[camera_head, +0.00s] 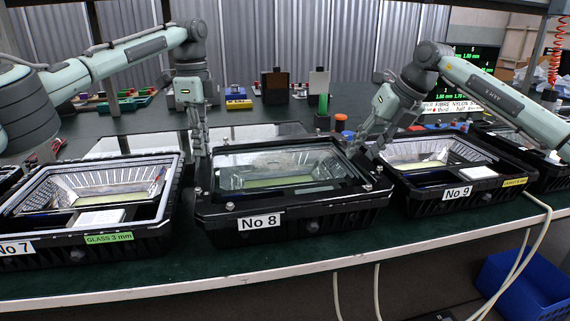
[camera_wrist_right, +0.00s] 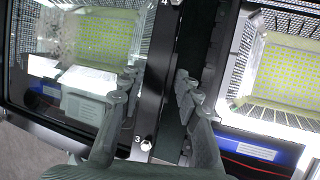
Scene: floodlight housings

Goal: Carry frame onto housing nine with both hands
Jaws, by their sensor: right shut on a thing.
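The frame (camera_head: 348,192), a black rim around a glass pane with screws at its corners, lies over the No 8 housing (camera_head: 330,217). I cannot tell whether a small gap separates them. My left gripper (camera_head: 199,150) points down at the frame's left edge; its finger gap is unclear. My right gripper (camera_head: 366,150) is at the right edge. In the right wrist view, the fingers of my right gripper (camera_wrist_right: 156,84) are shut on the frame's right rail (camera_wrist_right: 152,108), marked 3 and 4. Housing nine (camera_head: 437,196), labelled No 9, stands open to the right with its reflector showing.
The No 7 housing (camera_head: 130,238) stands open at the left. Another dark housing (camera_head: 545,172) is at the far right. Small coloured parts and bins stand along the back of the green bench (camera_head: 300,257). A blue crate (camera_head: 525,285) is below the bench at the right.

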